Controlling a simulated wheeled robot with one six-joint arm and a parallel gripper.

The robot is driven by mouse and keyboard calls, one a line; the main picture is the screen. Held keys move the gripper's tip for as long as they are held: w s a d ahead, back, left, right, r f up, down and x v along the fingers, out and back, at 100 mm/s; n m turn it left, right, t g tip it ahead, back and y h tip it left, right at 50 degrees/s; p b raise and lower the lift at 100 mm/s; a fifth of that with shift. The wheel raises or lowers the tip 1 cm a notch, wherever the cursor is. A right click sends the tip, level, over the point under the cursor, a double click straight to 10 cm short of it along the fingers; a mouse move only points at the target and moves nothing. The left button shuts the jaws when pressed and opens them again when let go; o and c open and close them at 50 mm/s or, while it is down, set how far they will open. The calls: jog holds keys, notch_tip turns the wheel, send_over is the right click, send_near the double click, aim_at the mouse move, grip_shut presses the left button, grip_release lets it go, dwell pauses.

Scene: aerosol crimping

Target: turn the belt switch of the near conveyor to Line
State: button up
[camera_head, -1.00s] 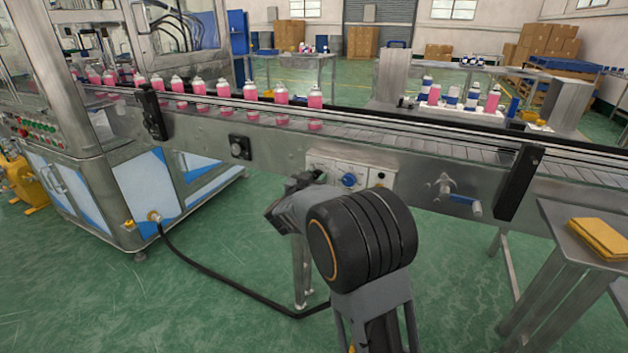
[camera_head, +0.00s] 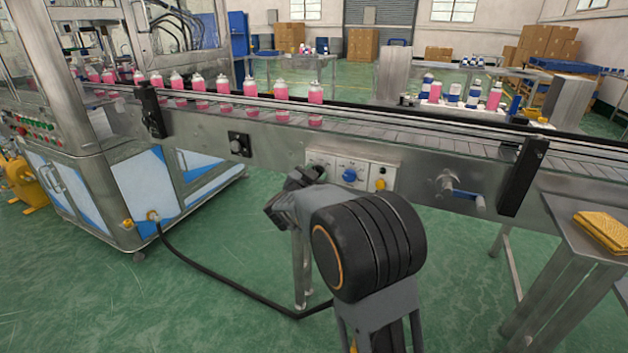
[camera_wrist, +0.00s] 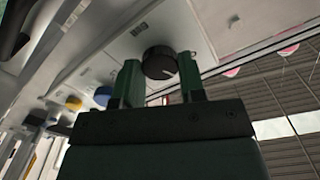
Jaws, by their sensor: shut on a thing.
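The belt switch is a round black knob (camera_wrist: 160,62) with a pale pointer mark, on a light panel in the wrist view. My gripper (camera_wrist: 162,83) is shut on it, with one green finger on each side of the knob. The pointer mark runs toward the lower right of that view. The printed labels are too blurred to read. In the head view my gripper (camera_head: 304,178) is at the left end of the switch panel (camera_head: 328,160) on the near conveyor's side. My wrist hides most of the black knob there.
To the right on the panel are a blue knob (camera_head: 349,175) and a yellow button (camera_head: 380,184). A blue-handled crank (camera_head: 466,196) sits farther right. Pink bottles (camera_head: 252,95) line the conveyor. A side table (camera_head: 565,220) with yellow cloths stands at right. A black hose (camera_head: 220,277) crosses the floor.

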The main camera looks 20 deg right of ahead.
jog(key=m+b, duration=0.2)
jog(key=m, duration=0.2)
jog(key=shift+f+m+b, duration=0.1)
jog(key=shift+m+b, duration=0.2)
jog(key=shift+m, duration=0.4)
jog(key=o, duration=0.9)
jog(key=p+v, duration=0.2)
jog(key=v, duration=1.2)
jog(key=shift+w, duration=0.1)
